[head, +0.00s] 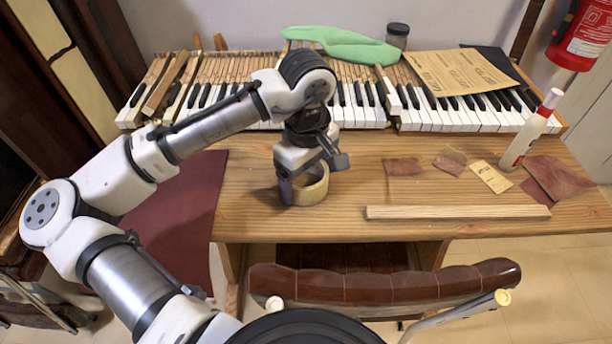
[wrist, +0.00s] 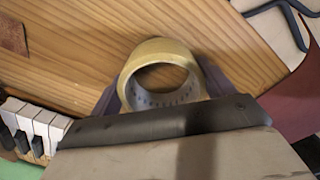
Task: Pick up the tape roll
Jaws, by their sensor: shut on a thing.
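The tape roll (head: 311,192) is a tan ring on the wooden table, at its left part in front of the piano keys. It also shows in the wrist view (wrist: 147,52), lying flat with its hole facing up. My gripper (head: 303,188) is over the roll, pointing down. In the wrist view its two dark fingers (wrist: 160,90) lie on the left and right outer sides of the ring and are shut on it. The near part of the ring is hidden behind the gripper body. I see no clear gap between the roll and the table.
Piano keys (head: 460,118) line the back of the table (head: 330,228). To the right are a wooden strip (head: 458,212), leather scraps (head: 403,166) and a white bottle (head: 531,130). A brown chair back (head: 385,287) stands in front.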

